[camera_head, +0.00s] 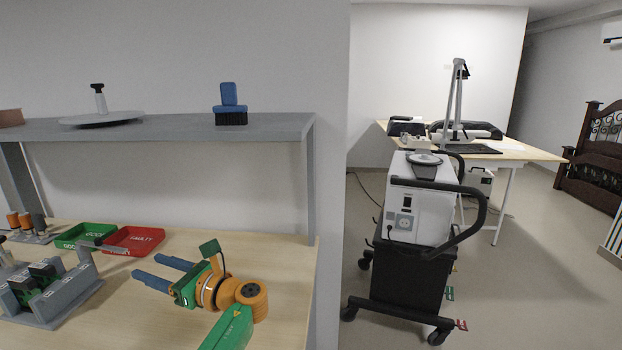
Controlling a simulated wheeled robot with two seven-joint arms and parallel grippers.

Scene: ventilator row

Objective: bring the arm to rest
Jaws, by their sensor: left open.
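My left arm, green and orange, comes in at the bottom over the wooden workbench (292,300). My left gripper (160,272) is open, its two blue fingers spread and pointing left, with nothing between them. It is to the right of a grey fixture (62,300) with dark green and black parts, apart from it in the picture. My right gripper does not show.
A green GOOD tray (85,236) and a red FAULTY tray (134,241) stand behind the gripper. A grey shelf (270,128) above holds a blue brush (230,108) and a round plate (100,118). A ventilator cart (408,260) stands right of the bench.

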